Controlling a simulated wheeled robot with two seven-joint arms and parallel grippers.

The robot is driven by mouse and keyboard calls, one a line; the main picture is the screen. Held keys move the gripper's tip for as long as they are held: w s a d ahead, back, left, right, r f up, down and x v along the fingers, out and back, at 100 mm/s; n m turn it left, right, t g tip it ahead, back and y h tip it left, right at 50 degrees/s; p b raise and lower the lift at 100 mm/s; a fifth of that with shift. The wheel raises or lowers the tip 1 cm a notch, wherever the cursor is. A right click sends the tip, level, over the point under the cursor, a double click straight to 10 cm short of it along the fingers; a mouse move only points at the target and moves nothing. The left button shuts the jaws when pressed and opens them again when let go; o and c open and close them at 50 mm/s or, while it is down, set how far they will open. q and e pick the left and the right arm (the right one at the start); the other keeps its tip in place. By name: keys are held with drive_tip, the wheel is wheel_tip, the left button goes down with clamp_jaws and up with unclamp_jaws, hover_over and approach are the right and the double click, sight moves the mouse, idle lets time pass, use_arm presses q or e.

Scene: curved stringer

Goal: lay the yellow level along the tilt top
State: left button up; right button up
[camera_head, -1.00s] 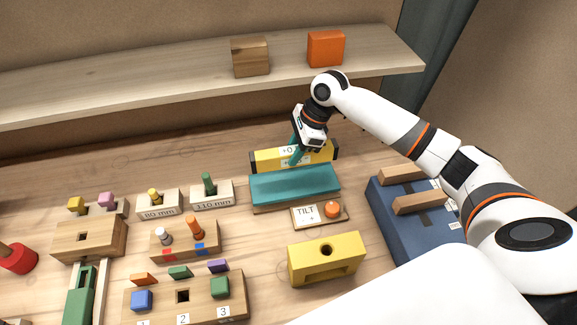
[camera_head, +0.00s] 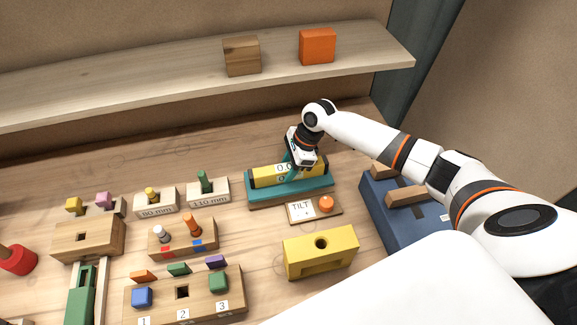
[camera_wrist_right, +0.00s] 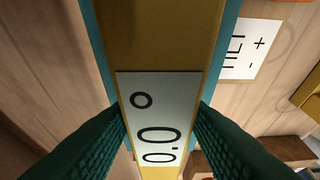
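The yellow level (camera_head: 263,176) with black ends and a white readout lies lengthwise along the teal tilt top (camera_head: 320,187). It looks to be on the top or just above it; I cannot tell if a thin gap remains. In the right wrist view the level (camera_wrist_right: 165,35) runs nearly parallel to the teal edges, and its readout shows 0.0°. My right gripper (camera_head: 292,174) reaches down over the level's middle, and its dark fingers (camera_wrist_right: 160,115) close on both long sides. My left gripper is out of view.
A TILT card with an orange button (camera_head: 326,203) sits in front of the tilt top. A yellow block (camera_head: 320,252) stands nearer, and a blue case (camera_head: 400,222) is to the right. Wooden peg blocks (camera_head: 208,190) lie left. A shelf (camera_head: 150,85) spans behind.

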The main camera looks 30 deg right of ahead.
drive_tip(key=shift+o, duration=0.9)
drive_tip(key=b+v, duration=0.1)
drive_tip(key=v, duration=1.1)
drive_tip(key=shift+b, duration=0.4)
